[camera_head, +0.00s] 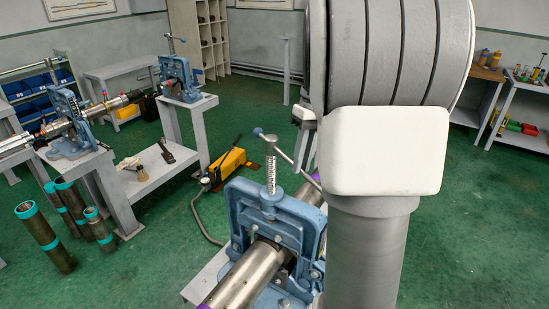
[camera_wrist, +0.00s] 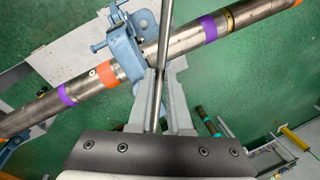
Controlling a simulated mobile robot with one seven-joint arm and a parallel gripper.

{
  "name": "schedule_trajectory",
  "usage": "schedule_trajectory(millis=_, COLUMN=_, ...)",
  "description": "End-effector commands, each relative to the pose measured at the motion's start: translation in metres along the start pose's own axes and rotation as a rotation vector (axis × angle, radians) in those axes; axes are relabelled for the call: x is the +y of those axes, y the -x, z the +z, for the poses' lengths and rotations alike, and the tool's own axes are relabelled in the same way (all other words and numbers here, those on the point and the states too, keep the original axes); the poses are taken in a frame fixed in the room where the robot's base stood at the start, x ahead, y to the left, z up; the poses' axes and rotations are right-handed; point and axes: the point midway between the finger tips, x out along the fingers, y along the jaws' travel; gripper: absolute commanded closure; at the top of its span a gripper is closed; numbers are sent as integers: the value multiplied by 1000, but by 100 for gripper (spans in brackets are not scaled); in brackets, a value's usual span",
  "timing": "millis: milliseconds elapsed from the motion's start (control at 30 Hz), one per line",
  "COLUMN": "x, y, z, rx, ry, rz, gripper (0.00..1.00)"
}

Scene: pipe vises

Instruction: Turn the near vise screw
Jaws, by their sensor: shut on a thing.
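The near vise (camera_head: 235,215) is a blue yoke frame in the lower middle of the head view, clamped around a steel pipe (camera_head: 247,275). Its upright threaded screw (camera_head: 271,176) carries a thin slanting handle bar (camera_head: 283,154) with a ball end at upper left. My gripper (camera_head: 304,148) is beside the screw on its right, shut on the handle bar. In the wrist view, the bar (camera_wrist: 166,40) runs between the two grey fingers (camera_wrist: 160,80), and the blue vise (camera_wrist: 125,48) is just beyond them. My arm hides part of the vise's right side.
A yellow pump (camera_head: 228,165) with a hose lies on the green floor behind the near vise. Pipe pieces (camera_head: 45,235) stand at lower left. The floor at right is clear.

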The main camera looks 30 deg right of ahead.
Motion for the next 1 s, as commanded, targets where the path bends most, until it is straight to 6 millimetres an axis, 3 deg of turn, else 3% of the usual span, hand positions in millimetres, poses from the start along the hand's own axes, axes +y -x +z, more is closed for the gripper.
schedule_trajectory(millis=467, x=58, y=10, z=-13, rx=-91, ry=430, rz=-3, gripper=100)
schedule_trajectory(millis=1000, x=104, y=15, z=-58, rx=-185, ry=939, rz=-2, gripper=100)
